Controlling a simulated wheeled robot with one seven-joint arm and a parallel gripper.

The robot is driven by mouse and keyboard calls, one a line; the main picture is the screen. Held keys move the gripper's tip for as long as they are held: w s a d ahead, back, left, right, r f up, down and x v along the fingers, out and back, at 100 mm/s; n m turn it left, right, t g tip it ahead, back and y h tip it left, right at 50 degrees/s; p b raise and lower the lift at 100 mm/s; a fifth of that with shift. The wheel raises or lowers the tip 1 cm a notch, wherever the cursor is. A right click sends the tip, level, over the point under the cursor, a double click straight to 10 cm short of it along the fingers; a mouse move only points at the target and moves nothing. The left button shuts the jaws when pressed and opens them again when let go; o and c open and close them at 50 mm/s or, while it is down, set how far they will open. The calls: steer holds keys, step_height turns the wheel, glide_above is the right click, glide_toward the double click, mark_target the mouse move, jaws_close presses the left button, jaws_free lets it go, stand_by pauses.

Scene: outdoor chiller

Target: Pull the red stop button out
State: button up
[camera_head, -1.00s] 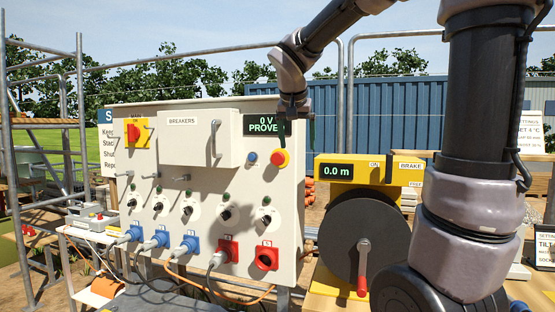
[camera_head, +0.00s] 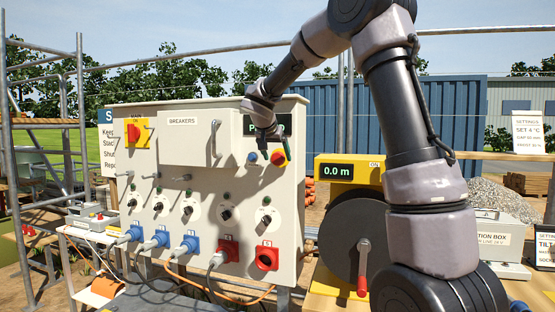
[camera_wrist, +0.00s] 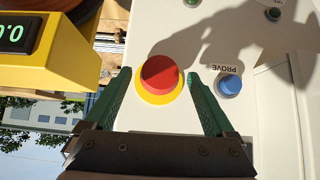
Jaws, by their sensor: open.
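The red stop button (camera_head: 278,157) is a round red mushroom head on a yellow ring, at the upper right of the white electrical panel (camera_head: 200,250). In the wrist view the red stop button (camera_wrist: 160,73) stands centred ahead of my gripper. My gripper (camera_wrist: 158,80) is open, with one green finger on each side of the button. The fingers look apart from the button; the exact depth gap cannot be told. In the head view my gripper (camera_head: 272,143) is at the panel just above the button and partly covers the display.
A blue button labelled PROVE (camera_wrist: 229,85) sits close beside the right finger in the wrist view. A yellow unit with a 0.0 m display (camera_head: 337,171) and a dark reel stands right of the panel. The breaker box (camera_head: 185,140) is to the left.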

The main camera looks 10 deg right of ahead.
steer(key=shift+x, duration=0.9)
jaws_close()
steer(key=shift+s+a, duration=0.3)
steer(key=shift+s, duration=0.2)
jaws_free()
steer(key=v, duration=1.1)
